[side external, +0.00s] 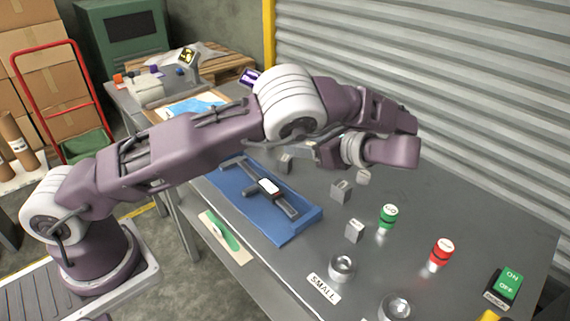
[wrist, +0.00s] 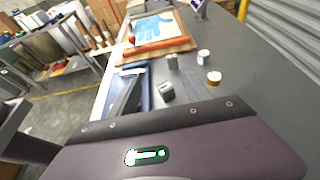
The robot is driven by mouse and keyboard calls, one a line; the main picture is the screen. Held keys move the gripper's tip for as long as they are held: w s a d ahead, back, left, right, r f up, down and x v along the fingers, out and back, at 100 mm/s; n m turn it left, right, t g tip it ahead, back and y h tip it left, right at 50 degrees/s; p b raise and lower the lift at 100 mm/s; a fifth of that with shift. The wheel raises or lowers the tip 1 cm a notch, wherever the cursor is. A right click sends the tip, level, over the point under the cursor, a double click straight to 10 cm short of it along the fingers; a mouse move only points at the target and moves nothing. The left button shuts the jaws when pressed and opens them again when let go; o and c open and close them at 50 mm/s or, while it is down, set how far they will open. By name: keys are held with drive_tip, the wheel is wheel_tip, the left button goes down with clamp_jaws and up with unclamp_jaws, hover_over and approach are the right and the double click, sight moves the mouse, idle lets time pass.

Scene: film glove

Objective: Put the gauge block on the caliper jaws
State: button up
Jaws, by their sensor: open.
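A digital caliper (side external: 288,209) with a pale display lies on a blue mat (side external: 292,231) on the grey bench. Small grey metal blocks stand nearby: one beside the mat's far edge (side external: 285,163), a notched one (side external: 341,191) right of the mat, and one (side external: 354,231) nearer the front. I cannot tell which is the gauge block. My gripper (side external: 318,155) is open and above the bench, partly hidden by my arm, apart from the blocks. The wrist view shows a notched block (wrist: 167,93) and a taller block (wrist: 172,62) beyond my purple hand housing.
A tray with a blue glove (wrist: 155,27) lies at the far end. A corrugated wall (side external: 460,100) bounds the back.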

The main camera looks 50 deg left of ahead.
approach(288, 159)
drive_tip(key=x, duration=0.4)
drive_tip(key=shift+s, duration=0.1)
drive_tip(key=x, duration=0.7)
clamp_jaws()
wheel_tip(288, 159, up, 10)
drive_tip(key=shift+s+a+f, duration=0.2)
drive_tip(key=s+a+r+m+t+h, duration=0.1)
drive_tip(key=s+a+m+t, duration=0.15)
drive_tip(key=s, duration=0.35)
drive_tip(key=s+a+m+t, duration=0.2)
drive_tip(key=s+t, duration=0.1)
drive_tip(key=s, duration=0.3)
drive_tip(key=shift+g, duration=0.25)
drive_tip(key=f, duration=0.9)
drive_tip(key=shift+s+d+f, duration=0.15)
drive_tip(key=shift+s+f, duration=0.15)
drive_tip(key=shift+s, duration=0.05)
